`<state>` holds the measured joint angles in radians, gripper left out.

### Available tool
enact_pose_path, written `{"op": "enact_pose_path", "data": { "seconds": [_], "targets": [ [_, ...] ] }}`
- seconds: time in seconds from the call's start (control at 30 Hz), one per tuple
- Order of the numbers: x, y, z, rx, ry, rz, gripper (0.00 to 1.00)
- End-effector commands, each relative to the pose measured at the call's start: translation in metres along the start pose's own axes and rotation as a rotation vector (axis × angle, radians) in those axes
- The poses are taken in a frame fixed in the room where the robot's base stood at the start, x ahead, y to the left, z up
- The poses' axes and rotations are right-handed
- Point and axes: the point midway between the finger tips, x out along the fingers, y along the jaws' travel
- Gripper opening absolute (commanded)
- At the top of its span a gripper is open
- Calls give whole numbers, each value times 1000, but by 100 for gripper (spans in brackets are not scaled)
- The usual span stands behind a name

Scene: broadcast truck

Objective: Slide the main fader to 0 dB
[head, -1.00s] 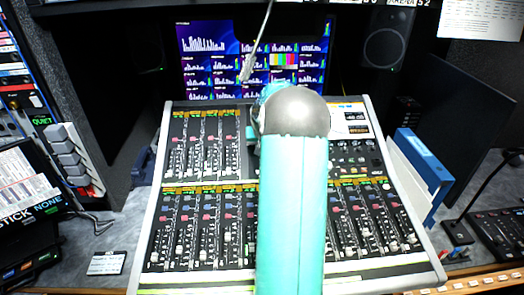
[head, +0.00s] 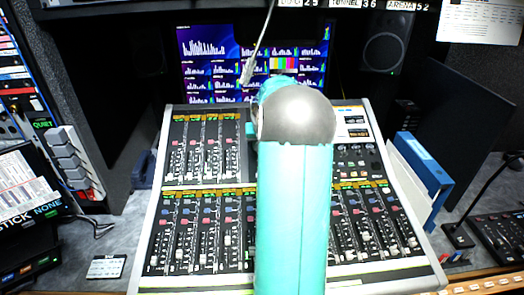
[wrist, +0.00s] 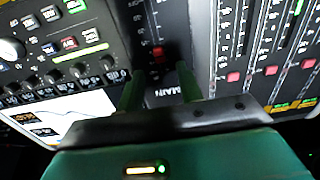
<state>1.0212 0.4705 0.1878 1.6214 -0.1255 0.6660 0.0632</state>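The main fader strip is in the wrist view, a dark slot panel with white scale marks and a "MAIN" label (wrist: 163,92). A red cap (wrist: 157,53) sits on this strip. My gripper (wrist: 158,76) is open, with one green finger on each side of the strip. The red cap lies in line with the gap between the fingertips, and I cannot tell whether either finger touches it. In the head view my teal arm and its grey joint cover the middle of the mixing console (head: 152,225) and hide the main fader and most of the gripper.
Channel strips with red buttons (wrist: 233,77) lie right of the main strip in the wrist view. Knobs (wrist: 80,70) and a small screen (wrist: 62,118) lie left. In the head view, monitors (head: 215,62) stand behind the console and a blue binder (head: 425,160) stands at its right.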

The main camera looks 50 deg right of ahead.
Motion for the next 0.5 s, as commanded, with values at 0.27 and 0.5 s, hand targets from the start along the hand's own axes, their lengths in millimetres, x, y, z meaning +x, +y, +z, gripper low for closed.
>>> {"op": "enact_pose_path", "data": {
  "seconds": [0.27,0.5],
  "targets": [
    [-63,0,0,0,4,1,36],
    [-89,0,1,0,0,0,36]
  ]
}}
